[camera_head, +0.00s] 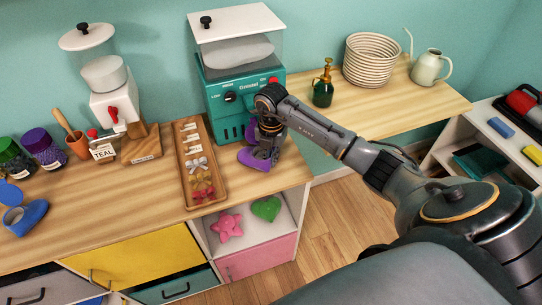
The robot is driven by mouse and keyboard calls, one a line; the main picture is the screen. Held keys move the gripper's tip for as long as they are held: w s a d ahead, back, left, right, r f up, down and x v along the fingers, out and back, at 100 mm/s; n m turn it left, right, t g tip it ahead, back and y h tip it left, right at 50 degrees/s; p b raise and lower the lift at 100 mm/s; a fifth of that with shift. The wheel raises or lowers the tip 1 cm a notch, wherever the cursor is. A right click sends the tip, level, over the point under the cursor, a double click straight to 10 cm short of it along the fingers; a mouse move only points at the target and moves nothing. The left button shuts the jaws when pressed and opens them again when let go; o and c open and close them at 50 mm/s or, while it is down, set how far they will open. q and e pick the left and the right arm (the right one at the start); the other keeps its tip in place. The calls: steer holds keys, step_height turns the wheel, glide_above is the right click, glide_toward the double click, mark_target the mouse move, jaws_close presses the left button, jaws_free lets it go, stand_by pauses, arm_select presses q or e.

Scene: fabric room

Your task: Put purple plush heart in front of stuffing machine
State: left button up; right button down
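The purple plush heart (249,159) lies on the wooden counter at the foot of the teal stuffing machine (216,109), on its front side. The machine has a white lid and a clear hopper with white stuffing. My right gripper (264,153) points down at the heart, and its fingers overlap the heart's right part. The fingers are dark and small here, so I cannot tell whether they grip the heart or stand open around it. More purple shows behind the gripper, against the machine. My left gripper is not in view.
A wooden tray (188,188) with bows stands left of the heart. A pink star (227,228) and green heart (266,208) lie on the shelf below. A green bottle (323,88) and basket (372,62) stand at right. The counter's front edge is close.

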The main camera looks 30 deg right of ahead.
steer(key=shift+f, duration=0.2)
steer(key=c, duration=1.5)
jaws_free()
steer(key=shift+r, duration=0.1)
steer(key=shift+r, duration=0.2)
steer(key=shift+w+r, duration=0.1)
steer(key=shift+r, duration=0.25)
steer(key=r+b, duration=0.2)
steer(key=r, duration=0.9)
steer(key=shift+s, duration=0.2)
steer(key=shift+a, duration=0.1)
